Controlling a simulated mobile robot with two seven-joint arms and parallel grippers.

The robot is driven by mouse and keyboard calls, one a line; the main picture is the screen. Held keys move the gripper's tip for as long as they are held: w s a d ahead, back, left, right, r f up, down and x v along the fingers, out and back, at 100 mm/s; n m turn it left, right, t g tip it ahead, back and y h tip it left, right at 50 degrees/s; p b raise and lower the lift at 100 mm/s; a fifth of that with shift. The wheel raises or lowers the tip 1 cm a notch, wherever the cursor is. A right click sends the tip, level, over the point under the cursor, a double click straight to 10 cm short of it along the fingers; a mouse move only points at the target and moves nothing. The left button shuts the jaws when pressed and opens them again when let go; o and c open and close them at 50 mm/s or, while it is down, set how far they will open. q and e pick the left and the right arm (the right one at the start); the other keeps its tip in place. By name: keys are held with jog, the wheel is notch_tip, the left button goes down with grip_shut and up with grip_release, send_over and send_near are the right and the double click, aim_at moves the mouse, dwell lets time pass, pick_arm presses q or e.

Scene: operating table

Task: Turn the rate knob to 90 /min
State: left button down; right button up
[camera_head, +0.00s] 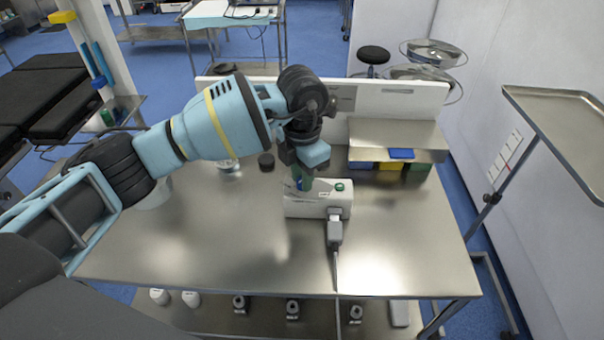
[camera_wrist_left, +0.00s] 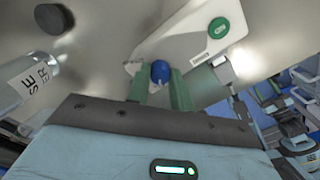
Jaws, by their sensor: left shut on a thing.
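A white device (camera_head: 318,207) stands on the steel table, with a green round knob (camera_head: 339,186) on its right part. In the left wrist view the white device (camera_wrist_left: 188,45) shows the green knob (camera_wrist_left: 219,28) and a blue knob (camera_wrist_left: 160,71). My left gripper (camera_head: 303,184) points down over the device's left part. In the left wrist view my left gripper (camera_wrist_left: 160,90) is shut on the blue knob, a green finger on each side. The knob's scale and any pointer cannot be read. My right gripper is not in view.
A grey plug with a cable (camera_head: 335,230) sits at the device's front. Blue and yellow bins (camera_head: 390,165) stand at the back right under a shelf. A dark round object (camera_head: 266,161) and a white-labelled bottle (camera_wrist_left: 28,82) are to the left. The table front is clear.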

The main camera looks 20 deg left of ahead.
pick_arm(q)
jog(key=m, duration=0.7)
jog(key=shift+m+b, duration=0.3)
jog(key=shift+b, duration=0.05)
jog(key=shift+m, duration=1.5)
jog(key=c, duration=1.2)
grip_release()
